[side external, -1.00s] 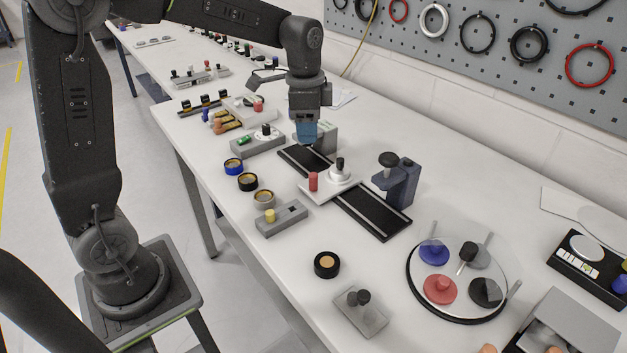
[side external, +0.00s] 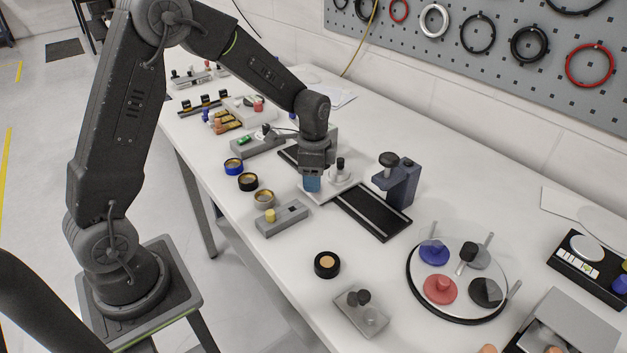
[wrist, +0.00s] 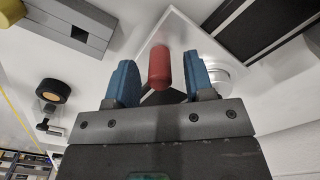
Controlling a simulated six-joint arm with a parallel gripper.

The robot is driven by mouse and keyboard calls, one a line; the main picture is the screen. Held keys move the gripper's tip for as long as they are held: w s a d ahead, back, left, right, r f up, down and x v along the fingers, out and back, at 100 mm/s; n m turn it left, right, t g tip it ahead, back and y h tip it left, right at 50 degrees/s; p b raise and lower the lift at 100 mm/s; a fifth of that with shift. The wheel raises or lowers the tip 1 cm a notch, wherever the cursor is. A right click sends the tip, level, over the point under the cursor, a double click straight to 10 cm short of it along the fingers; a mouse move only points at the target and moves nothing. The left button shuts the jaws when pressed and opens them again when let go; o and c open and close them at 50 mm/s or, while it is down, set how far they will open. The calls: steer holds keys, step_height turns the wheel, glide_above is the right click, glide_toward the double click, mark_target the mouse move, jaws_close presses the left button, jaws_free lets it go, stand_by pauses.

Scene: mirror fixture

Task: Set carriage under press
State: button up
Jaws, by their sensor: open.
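The carriage is a white plate (side external: 338,186) on a black rail (side external: 374,212); a white round piece with a black knob (side external: 340,166) stands on it. The blue-grey press (side external: 402,184) stands beside the rail, right of the carriage. My gripper (side external: 312,184) is down at the plate's left part, and its blue fingers hide the red peg in the side view. In the wrist view, the red peg (wrist: 160,70) sits between the open fingers (wrist: 158,57), with a gap on each side. The plate (wrist: 182,32) shows behind it.
A grey block with a yellow button (side external: 270,215) and several round tins (side external: 248,182) lie left of the rail. Table in front of the rail is partly clear.

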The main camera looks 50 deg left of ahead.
steer(key=shift+f, duration=0.75)
steer(key=shift+c, duration=0.4)
jaws_close()
